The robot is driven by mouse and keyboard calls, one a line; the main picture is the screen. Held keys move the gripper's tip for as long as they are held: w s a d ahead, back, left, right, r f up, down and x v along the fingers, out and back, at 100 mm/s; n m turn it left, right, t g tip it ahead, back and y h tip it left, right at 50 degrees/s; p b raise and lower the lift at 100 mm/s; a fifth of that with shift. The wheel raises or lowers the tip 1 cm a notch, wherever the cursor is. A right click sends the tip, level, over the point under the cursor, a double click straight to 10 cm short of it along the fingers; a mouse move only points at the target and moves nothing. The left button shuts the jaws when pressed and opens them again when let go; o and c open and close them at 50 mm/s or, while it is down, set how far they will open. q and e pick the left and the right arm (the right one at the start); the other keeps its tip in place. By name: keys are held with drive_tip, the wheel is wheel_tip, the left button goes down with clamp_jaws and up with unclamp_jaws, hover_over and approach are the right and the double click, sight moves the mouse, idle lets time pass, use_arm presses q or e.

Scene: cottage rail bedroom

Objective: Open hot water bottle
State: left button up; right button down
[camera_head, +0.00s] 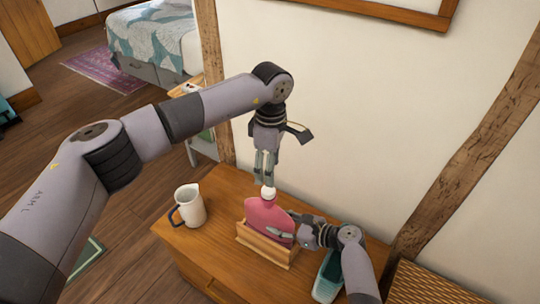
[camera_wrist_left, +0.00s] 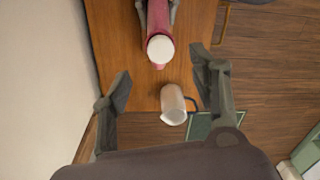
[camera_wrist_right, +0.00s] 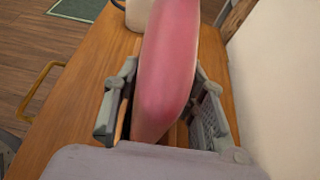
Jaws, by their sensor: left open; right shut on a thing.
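A pink hot water bottle (camera_head: 268,216) with a white cap (camera_head: 268,193) stands upright in a wooden holder (camera_head: 262,247) on the wooden cabinet. My right gripper (camera_head: 290,233) comes in from the right and is shut on the bottle's body; the right wrist view shows its fingers on both sides of the pink body (camera_wrist_right: 167,70). My left gripper (camera_head: 265,178) points down just above the cap, open and empty. In the left wrist view the white cap (camera_wrist_left: 160,48) lies ahead, beyond the open fingers (camera_wrist_left: 165,85).
A white jug (camera_head: 189,206) with a dark blue handle stands on the cabinet top (camera_head: 225,190) to the left of the bottle. A teal object (camera_head: 328,275) lies at the right near my right arm. The wall is close behind the cabinet.

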sight(269, 189)
use_arm(q)
wheel_tip(269, 189, down, 8)
drive_tip(key=shift+s+a+f, duration=0.1)
drive_tip(key=shift+s, duration=0.05)
drive_tip(key=shift+c, duration=0.4)
clamp_jaws()
drive_tip(key=n, duration=1)
idle(0.3)
drive_tip(key=shift+r, duration=0.2)
idle(0.3)
drive_tip(key=shift+r, duration=1)
